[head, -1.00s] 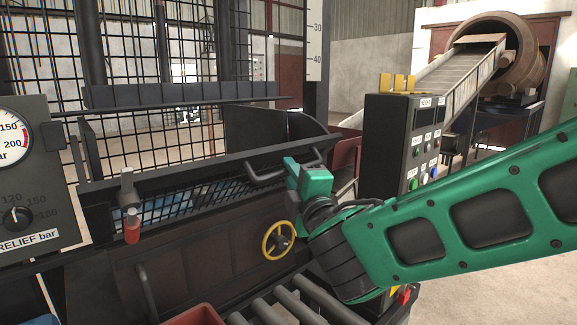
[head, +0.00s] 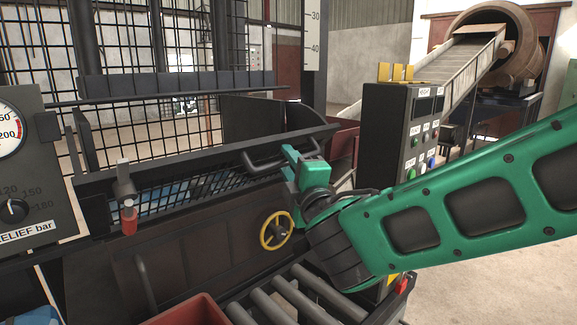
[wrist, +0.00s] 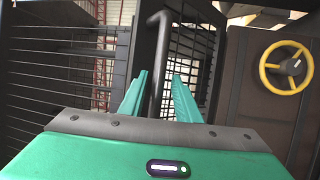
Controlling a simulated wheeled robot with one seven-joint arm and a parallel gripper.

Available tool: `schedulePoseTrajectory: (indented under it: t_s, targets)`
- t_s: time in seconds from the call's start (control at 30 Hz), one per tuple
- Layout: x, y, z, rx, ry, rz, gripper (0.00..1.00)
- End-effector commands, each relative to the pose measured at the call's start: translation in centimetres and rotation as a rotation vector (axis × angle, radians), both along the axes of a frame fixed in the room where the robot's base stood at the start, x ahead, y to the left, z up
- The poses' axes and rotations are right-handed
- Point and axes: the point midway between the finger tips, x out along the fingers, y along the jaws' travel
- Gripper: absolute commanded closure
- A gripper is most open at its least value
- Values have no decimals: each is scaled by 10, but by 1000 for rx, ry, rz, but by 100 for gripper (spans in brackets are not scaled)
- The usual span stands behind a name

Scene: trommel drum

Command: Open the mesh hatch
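The mesh hatch (head: 181,192) is a dark-framed black grid, low and nearly flat at the front of the caged machine, with blue showing through it. It also shows in the wrist view (wrist: 186,62). Its dark bar handle (head: 262,165) runs along the upper edge. My gripper (head: 298,158), with green fingers, is at the right part of this handle. In the wrist view, the handle (wrist: 158,60) runs down between the two fingers of my gripper (wrist: 159,88). The fingers stand apart, with a gap visible beside the bar. Contact cannot be made out.
A yellow handwheel (head: 276,231) sits on the front panel just below my gripper. A control box (head: 398,135) stands close on the right. A red-based latch-like post (head: 129,215) is at the hatch's left. Rollers (head: 290,295) and a red bin (head: 190,312) lie in front.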

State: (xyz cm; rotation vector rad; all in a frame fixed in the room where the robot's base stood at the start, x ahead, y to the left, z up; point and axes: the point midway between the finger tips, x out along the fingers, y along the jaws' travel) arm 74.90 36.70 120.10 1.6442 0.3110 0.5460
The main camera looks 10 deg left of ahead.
Motion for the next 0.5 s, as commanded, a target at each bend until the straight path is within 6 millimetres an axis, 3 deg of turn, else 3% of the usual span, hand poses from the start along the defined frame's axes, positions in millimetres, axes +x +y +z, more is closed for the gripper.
schedulePoseTrajectory:
  t_s: [0.27, 0.5]
  targets:
    - [-13, -5, -1, 2, -3, 5, 68]
    - [-50, -28, -9, -1, -2, 6, 68]
